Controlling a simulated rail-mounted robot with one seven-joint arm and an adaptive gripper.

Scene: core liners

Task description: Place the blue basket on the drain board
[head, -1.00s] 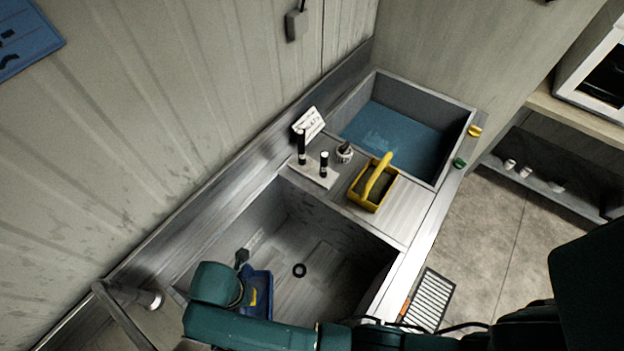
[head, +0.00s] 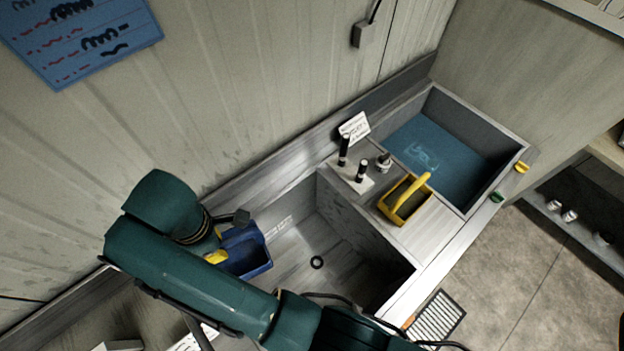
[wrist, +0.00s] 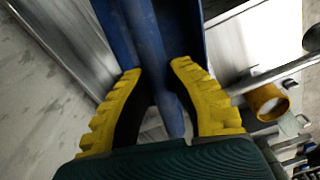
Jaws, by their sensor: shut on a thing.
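The blue basket (head: 253,261) hangs over the left end of the empty grey basin (head: 325,235), tucked beside my arm. My gripper (wrist: 155,72) has its yellow fingers on either side of the basket's blue handle (wrist: 150,35) in the wrist view and is shut on it. In the head view my arm hides most of the gripper and part of the basket. A flat grey board (head: 437,231) lies between the two basins; I cannot tell whether this is the drain board.
A yellow basket (head: 390,209) stands on the board between the basins, with dark upright fittings (head: 343,151) and a small sign (head: 354,128) behind it. The right basin (head: 430,150) has a blue bottom. The wall runs close behind the sink.

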